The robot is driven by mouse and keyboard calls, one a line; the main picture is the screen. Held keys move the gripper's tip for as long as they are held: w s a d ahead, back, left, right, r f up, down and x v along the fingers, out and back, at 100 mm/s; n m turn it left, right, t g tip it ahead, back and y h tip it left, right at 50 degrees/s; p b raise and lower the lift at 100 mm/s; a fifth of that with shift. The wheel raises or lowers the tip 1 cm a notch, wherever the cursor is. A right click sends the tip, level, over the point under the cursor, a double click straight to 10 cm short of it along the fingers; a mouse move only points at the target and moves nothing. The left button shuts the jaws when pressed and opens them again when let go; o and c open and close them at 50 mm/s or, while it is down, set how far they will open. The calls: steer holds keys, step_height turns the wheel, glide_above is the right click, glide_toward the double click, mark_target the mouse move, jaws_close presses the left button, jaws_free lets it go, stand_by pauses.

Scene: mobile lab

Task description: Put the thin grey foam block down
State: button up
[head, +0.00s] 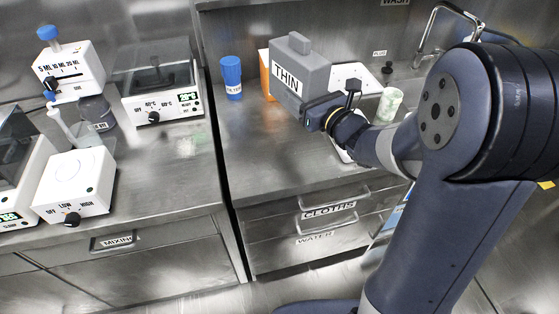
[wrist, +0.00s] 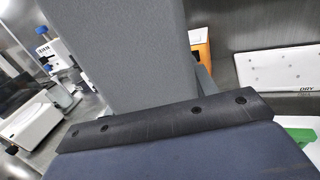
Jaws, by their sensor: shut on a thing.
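The thin grey foam block (head: 303,68), labelled THIN, is held by my gripper (head: 318,108) above the right-hand steel counter. In the wrist view the grey block (wrist: 120,55) fills the upper middle, rising from behind the dark bar of my gripper (wrist: 160,118). In the head view the block stands roughly upright, slightly tilted, and partly covers an orange container behind it. The fingertips and the underside of the block are hidden.
A blue cup (head: 231,76) stands left of the block, close to the orange container (head: 266,72). A pale green cup (head: 389,104) stands right, near the sink tap (head: 436,32). The front of the right counter (head: 270,165) is clear. Lab devices, including a white hotplate (head: 75,180), occupy the left counter.

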mark_target(292, 114)
steer(key=a+f+b, duration=0.1)
steer(key=b, duration=0.2)
steer(key=a+f+b, duration=0.1)
steer(key=b, duration=0.1)
steer(key=shift+s+a+f+n+g+y, duration=0.3)
steer(key=shift+s+f+n, duration=0.05)
steer(key=shift+s+n, duration=0.05)
steer(key=f+b, duration=0.1)
steer(key=f, duration=0.2)
steer(key=f+b, duration=0.2)
steer(key=f, duration=0.1)
steer(key=a+f+b, duration=0.1)
steer(key=f, duration=0.3)
steer(key=shift+s+a+b, duration=0.1)
steer(key=shift+s+b, duration=0.2)
steer(key=shift+f+b, duration=0.2)
steer(key=shift+b, duration=0.15)
steer(key=o, duration=1)
steer(key=shift+r, duration=0.15)
